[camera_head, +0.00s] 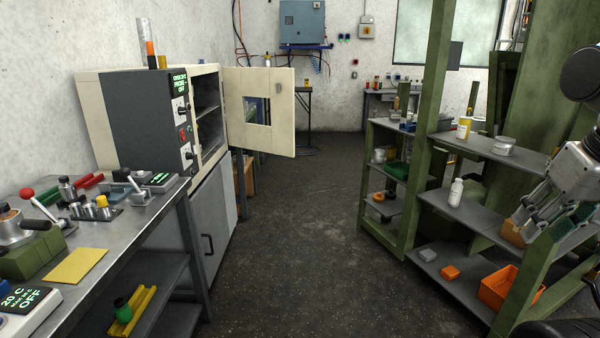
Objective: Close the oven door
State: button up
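The oven (145,118) stands on the left on a grey cabinet, with a dark control panel on its front. Its cream door (281,105), with a small window, is swung wide open and reaches out to the right over the aisle. The oven's inside with a shelf (207,110) shows through the opening. My gripper (545,218) is at the far right, in front of the green shelving and far from the door. Its fingers point down and look spread apart, with nothing seen between them.
A metal workbench (150,215) with tools and a yellow sheet (75,265) fills the left front. Green shelving (435,150) with jars and an orange bin (500,287) lines the right. The dark floor (290,230) between them is clear.

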aim_at(279, 138)
jog(key=i, duration=2.25)
jog(key=i+u, duration=0.15)
jog(key=i, duration=0.3)
jog(key=i+l+u, duration=0.15)
jog(key=i, duration=0.3)
jog(key=i+l+u, duration=0.1)
jog(key=i, duration=0.35)
jog(key=i+l+u, duration=0.15)
jog(key=i, duration=0.3)
jog(key=i+l+u, duration=0.15)
jog(key=i+l, duration=0.15)
jog(key=i, duration=0.15)
